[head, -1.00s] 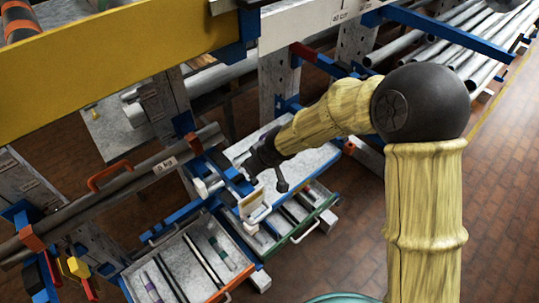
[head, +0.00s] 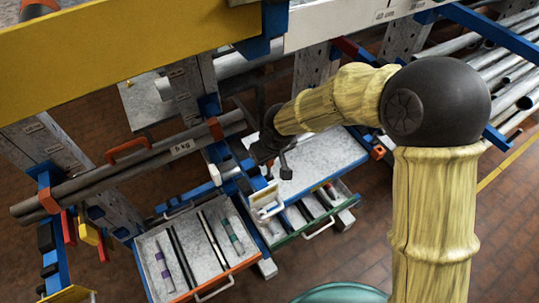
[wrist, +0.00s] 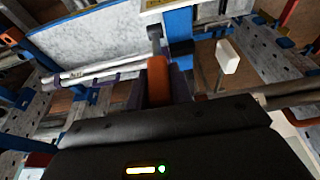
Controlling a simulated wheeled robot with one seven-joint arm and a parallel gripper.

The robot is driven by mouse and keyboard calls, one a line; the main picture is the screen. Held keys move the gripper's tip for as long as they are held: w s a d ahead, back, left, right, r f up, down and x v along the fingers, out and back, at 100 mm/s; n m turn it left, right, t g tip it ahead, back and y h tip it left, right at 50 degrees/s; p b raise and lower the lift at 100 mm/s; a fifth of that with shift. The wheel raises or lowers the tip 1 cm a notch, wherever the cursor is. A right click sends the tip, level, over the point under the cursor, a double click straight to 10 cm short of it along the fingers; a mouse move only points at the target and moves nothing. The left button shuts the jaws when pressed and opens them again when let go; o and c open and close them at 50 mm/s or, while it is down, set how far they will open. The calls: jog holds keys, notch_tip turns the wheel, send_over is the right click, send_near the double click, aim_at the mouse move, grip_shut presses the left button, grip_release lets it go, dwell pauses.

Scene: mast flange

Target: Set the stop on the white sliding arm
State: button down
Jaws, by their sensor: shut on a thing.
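My gripper (head: 266,148) reaches down among the rack arms at the centre of the head view. In the wrist view its dark fingers (wrist: 158,82) are shut on an orange piece (wrist: 157,72), with a grey stem running forward from it. I cannot make out the held piece in the head view. A white block (head: 226,171) sits on blue rack parts just left of and below my gripper. A white block on a stem (wrist: 228,57) is right of the fingers in the wrist view, apart from them. Which part is the white sliding arm is unclear.
A yellow beam (head: 130,62) crosses the upper left. Grey bars (head: 125,172) with a 6 kg label lie at left. A drawer with an orange front (head: 228,275) and one with a green front (head: 310,222) stand open below. Pipes (head: 490,75) lie at upper right.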

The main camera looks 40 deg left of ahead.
jog(key=c, duration=1.2)
grip_release()
jog(key=shift+w+a, duration=0.1)
jog(key=shift+a, duration=0.05)
jog(key=shift+c, duration=0.2)
jog(key=b+v, duration=0.4)
jog(key=v, duration=1.3)
jog(key=shift+r, duration=0.15)
